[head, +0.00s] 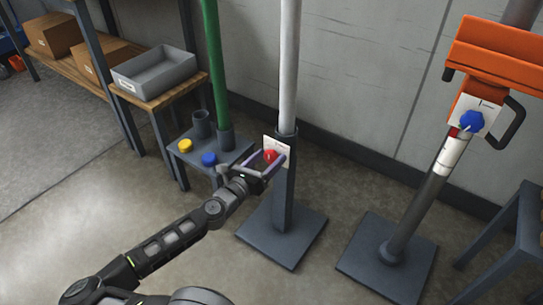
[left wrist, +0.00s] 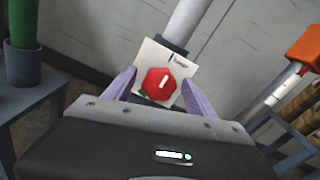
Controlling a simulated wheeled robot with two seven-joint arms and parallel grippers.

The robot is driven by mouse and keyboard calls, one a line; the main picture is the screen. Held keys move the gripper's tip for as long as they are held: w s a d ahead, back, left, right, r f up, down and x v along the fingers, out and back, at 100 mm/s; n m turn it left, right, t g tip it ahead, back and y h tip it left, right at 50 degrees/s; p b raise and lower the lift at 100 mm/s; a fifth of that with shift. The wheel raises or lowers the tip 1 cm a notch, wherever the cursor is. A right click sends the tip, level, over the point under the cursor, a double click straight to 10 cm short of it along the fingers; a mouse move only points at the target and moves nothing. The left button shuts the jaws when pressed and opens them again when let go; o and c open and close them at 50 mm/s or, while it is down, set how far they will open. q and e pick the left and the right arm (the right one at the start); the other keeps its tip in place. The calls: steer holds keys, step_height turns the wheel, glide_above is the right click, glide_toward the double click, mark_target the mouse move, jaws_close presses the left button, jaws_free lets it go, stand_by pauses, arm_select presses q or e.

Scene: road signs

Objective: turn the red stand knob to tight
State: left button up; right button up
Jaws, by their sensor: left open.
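The red knob (head: 270,156) sits on a white plate on the dark post of the middle stand (head: 284,205), which carries a pale pole. In the left wrist view the red knob (left wrist: 158,84) is six-sided, with a white pointer line tilted a little right of upright. A small green mark shows at its lower left, and a dark mark with unreadable small print is on the plate (left wrist: 178,57) above. My left gripper (head: 274,160) is open, its two purple fingers on either side of the knob. Whether they touch it I cannot tell. My right gripper is not in view.
A blue knob (head: 471,121) is on the right stand, below an orange barrier (head: 490,58). A low table (head: 190,157) at left holds yellow and blue knobs and a grey cup. A grey bin (head: 155,76) rests on a wooden shelf. The wall is close behind.

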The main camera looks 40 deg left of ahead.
arm_select(q)
steer(key=shift+w, duration=0.9)
steer(key=shift+c, duration=0.5)
steer(key=c, duration=1.3)
